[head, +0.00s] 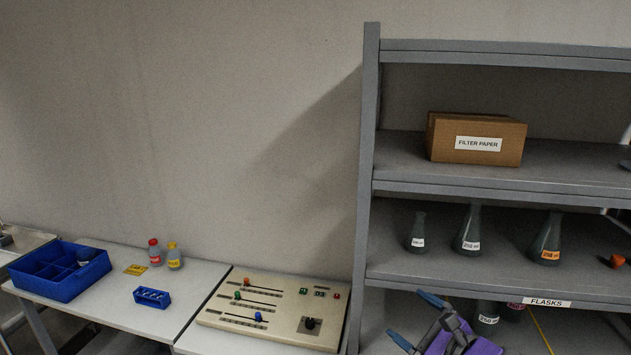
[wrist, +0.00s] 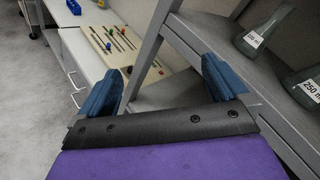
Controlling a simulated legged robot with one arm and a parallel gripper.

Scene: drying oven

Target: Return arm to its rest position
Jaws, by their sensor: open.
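My gripper (head: 416,320) shows at the bottom of the head view, in front of the lower part of the grey shelf rack (head: 369,180). Its two blue fingers are spread apart with nothing between them. In the wrist view my gripper (wrist: 160,85) is also open and empty, with the rack's upright behind and between the fingers. The purple body of my arm fills the bottom of the wrist view. The rest of my arm is mostly out of the head view.
Flasks (head: 468,230) stand on the middle shelf, close to the right of my gripper in the wrist view. A filter paper box (head: 476,139) is above. A control panel (head: 275,308), blue tray (head: 60,270) and bottles (head: 174,257) sit on the left tables. Open floor (wrist: 35,110) lies left.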

